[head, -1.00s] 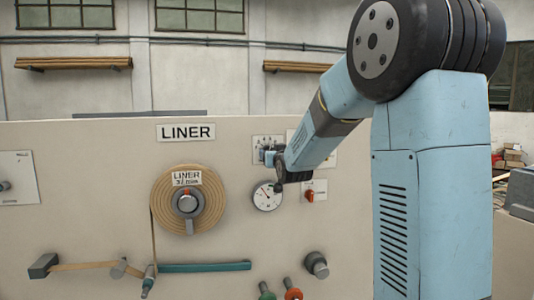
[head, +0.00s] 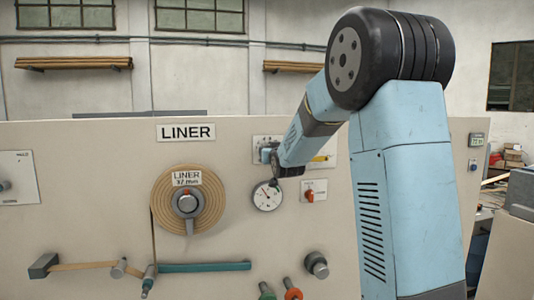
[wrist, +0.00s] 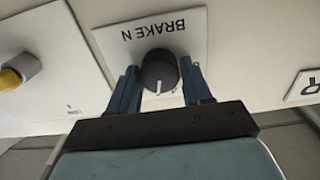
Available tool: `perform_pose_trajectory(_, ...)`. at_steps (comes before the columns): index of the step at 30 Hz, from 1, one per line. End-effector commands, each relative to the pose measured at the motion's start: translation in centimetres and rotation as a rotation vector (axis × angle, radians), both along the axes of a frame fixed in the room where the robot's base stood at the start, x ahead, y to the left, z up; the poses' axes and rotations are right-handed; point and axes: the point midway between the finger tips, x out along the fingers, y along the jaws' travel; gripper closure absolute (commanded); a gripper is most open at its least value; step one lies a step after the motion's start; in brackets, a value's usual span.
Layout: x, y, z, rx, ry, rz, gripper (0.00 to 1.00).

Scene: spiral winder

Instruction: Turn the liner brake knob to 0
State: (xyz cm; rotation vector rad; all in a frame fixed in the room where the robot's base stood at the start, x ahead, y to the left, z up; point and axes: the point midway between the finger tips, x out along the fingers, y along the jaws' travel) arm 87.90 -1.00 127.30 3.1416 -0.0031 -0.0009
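The liner brake knob (wrist: 160,70) is dark and round, with a white pointer line toward the bottom of the wrist view. It sits on a white plate (wrist: 185,45) marked BRAKE N, which appears upside down there. My gripper (wrist: 160,82) has one blue finger on each side of the knob, and both look to be against it. In the head view my gripper (head: 268,157) is at the panel above the round gauge (head: 267,196), and my wrist hides the knob. The scale numbers around the knob cannot be read.
The liner roll (head: 160,205) is left of the gauge under the LINER sign (head: 186,132). A red switch (head: 310,195) is close at the gauge's right. A yellow-tipped knob (wrist: 15,75) is on the neighbouring plate. Green and red knobs (head: 292,290) stick out below.

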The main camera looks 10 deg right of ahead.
Motion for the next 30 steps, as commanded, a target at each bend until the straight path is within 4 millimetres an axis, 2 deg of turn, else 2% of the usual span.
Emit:
perform_pose_trajectory(1, 0.0, 0.0, 0.0, 0.0, 0.0, 0.0, 0.56)
perform_pose_trajectory(11, 0.0, 0.0, 0.0, 0.0, 0.0, 0.0, 0.87)
perform_pose_trajectory(12, 0.0, 1.1, 0.0, 0.001, 0.0, 0.004, 0.87)
perform_pose_trajectory(22, 0.0, 0.4, 0.0, -0.068, 0.0, 0.006, 0.87)
perform_pose_trajectory(30, 0.0, 0.6, 0.0, -0.261, 0.0, 0.007, 0.87)
